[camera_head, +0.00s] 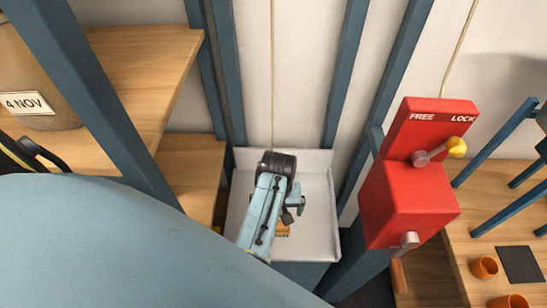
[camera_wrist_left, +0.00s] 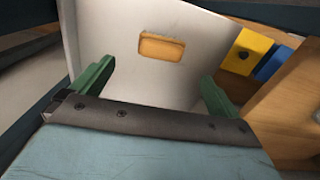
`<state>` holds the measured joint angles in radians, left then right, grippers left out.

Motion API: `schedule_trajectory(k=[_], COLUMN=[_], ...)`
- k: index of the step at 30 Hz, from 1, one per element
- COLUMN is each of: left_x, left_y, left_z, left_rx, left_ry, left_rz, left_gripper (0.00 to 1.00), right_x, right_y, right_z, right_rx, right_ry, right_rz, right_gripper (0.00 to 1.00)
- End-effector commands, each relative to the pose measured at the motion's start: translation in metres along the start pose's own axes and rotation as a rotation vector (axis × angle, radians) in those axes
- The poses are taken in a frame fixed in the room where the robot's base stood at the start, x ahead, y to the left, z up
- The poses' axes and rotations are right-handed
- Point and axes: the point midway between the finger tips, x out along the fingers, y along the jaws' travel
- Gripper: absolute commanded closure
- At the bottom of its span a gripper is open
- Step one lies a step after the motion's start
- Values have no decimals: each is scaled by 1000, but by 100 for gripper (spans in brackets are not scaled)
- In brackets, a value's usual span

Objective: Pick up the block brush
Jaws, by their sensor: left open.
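The block brush (camera_wrist_left: 161,47) shows in the left wrist view as a small tan-orange rounded block on the pale floor of a white tray (camera_wrist_left: 112,25). In the head view part of it (camera_head: 283,231) shows in the white tray (camera_head: 316,180), partly hidden by my left gripper (camera_head: 291,214). In the wrist view my left gripper (camera_wrist_left: 157,88) has its two green fingers wide apart with nothing between them. The brush lies beyond the fingertips, roughly centred between them, and appears apart from them. My right gripper is not in view.
A red box with a FREE/LOCK plate (camera_head: 408,200) stands right of the tray. Blue posts (camera_head: 345,70) rise behind it. Wooden shelves (camera_head: 150,70) are at left. A yellow block (camera_wrist_left: 252,50) and a blue block (camera_wrist_left: 272,63) sit by the tray's right side in the wrist view.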

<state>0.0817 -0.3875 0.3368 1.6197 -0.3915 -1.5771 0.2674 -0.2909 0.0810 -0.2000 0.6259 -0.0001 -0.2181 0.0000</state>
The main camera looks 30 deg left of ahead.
Motion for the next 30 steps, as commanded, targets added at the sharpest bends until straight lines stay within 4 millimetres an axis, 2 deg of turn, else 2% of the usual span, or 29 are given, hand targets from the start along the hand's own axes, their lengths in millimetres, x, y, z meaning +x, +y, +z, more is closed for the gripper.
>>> schedule_trajectory(k=[2, 4, 15, 23, 30], left_x=[-4, 2, 64, 75, 91], left_y=[-2, -3, -3, -2, -4], left_z=[-3, -4, -5, -6, -8], left_rx=[-16, -19, -17, -18, -18], left_ry=[5, 5, 7, 9, 9], left_rz=[1, -1, 0, 2, 2], left_gripper=[0, 0, 0, 0, 0], right_x=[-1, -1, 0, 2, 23], right_y=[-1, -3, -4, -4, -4], right_z=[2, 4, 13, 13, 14], right_rx=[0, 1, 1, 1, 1], right_ry=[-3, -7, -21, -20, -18], right_rz=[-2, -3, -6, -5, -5], right_gripper=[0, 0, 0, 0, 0])
